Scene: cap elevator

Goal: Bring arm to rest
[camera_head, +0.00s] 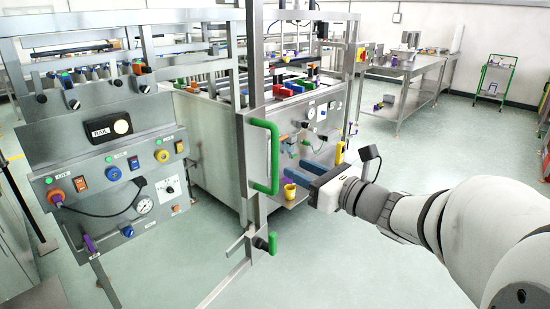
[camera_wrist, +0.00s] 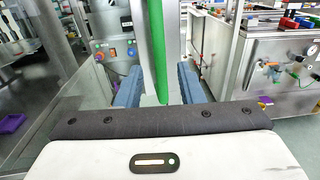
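In the wrist view, the gripper (camera_wrist: 158,84) has one blue finger on each side of the green handle (camera_wrist: 156,45) as seen from the wrist. I cannot tell whether the handle is between the fingers or just beyond them. My arm reaches in from the lower right.
The handle is on a steel door frame (camera_head: 242,150). A control panel (camera_head: 110,150) stands at the left, and a steel machine (camera_head: 212,150) behind the frame. A steel table (camera_head: 418,75) and a green cart (camera_head: 494,78) are farther back. Open floor lies right of the machine.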

